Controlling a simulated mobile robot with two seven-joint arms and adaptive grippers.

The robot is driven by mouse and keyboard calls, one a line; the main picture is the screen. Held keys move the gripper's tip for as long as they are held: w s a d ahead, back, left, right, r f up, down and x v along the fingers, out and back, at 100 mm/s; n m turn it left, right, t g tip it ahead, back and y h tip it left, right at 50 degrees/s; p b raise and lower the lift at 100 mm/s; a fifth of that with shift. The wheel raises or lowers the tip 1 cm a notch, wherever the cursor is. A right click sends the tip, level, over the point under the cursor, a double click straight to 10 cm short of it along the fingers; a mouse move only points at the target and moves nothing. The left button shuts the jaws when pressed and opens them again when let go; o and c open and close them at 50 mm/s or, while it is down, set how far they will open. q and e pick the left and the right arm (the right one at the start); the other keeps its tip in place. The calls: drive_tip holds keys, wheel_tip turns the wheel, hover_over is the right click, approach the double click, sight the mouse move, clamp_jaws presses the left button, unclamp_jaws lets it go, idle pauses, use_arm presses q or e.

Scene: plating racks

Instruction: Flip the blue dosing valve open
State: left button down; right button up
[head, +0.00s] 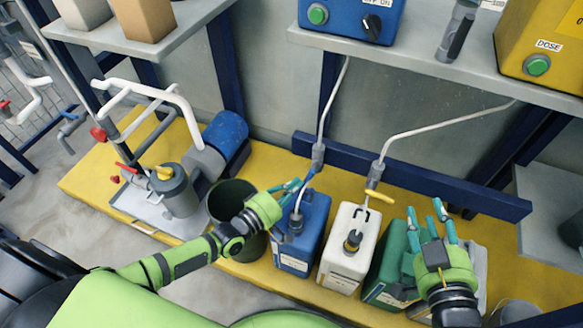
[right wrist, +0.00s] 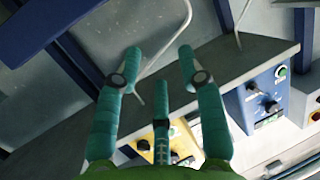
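The blue dosing valve (head: 310,174) shows in the head view as a small blue lever under a grey fitting, on the white hose above the blue canister (head: 302,228). My left gripper (head: 294,186) is just to the left of this lever, with its fingertips close to it. I cannot tell whether they touch, or how far the fingers are apart. My right gripper (head: 425,216) is above the green canister (head: 391,257), with its fingers spread and empty. The right wrist view also shows its spread fingers (right wrist: 160,75) with nothing between them.
A yellow valve lever (head: 380,196) is on the hose above the white canister (head: 345,245). A dark bucket (head: 232,195) stands behind my left forearm. A grey pump pot (head: 176,190) and a blue motor (head: 225,134) are further left. A shelf (head: 400,58) with control boxes hangs above.

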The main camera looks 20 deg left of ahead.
use_arm(q)
drive_tip(key=shift+d, duration=0.1)
drive_tip(key=shift+f+n+b, duration=0.1)
drive_tip(key=shift+n+b, duration=0.3)
drive_tip(key=shift+b, duration=0.15)
use_arm(e)
wheel_tip(320, 180, up, 7)
drive_tip(key=a+n+t+y, duration=0.1)
drive_tip(key=a+t+y, duration=0.1)
drive_tip(key=t, duration=0.1)
drive_tip(key=shift+t, duration=0.3)
idle(0.7)
drive_tip(key=shift+s+a+r+t+y, duration=0.15)
drive_tip(key=shift+r+t, duration=0.1)
drive_tip(key=shift+r, duration=0.15)
drive_tip(key=shift+s+a+r+t+y, duration=0.15)
drive_tip(key=shift+r+t, duration=0.1)
drive_tip(key=shift+r, duration=0.15)
idle(1.2)
idle(0.6)
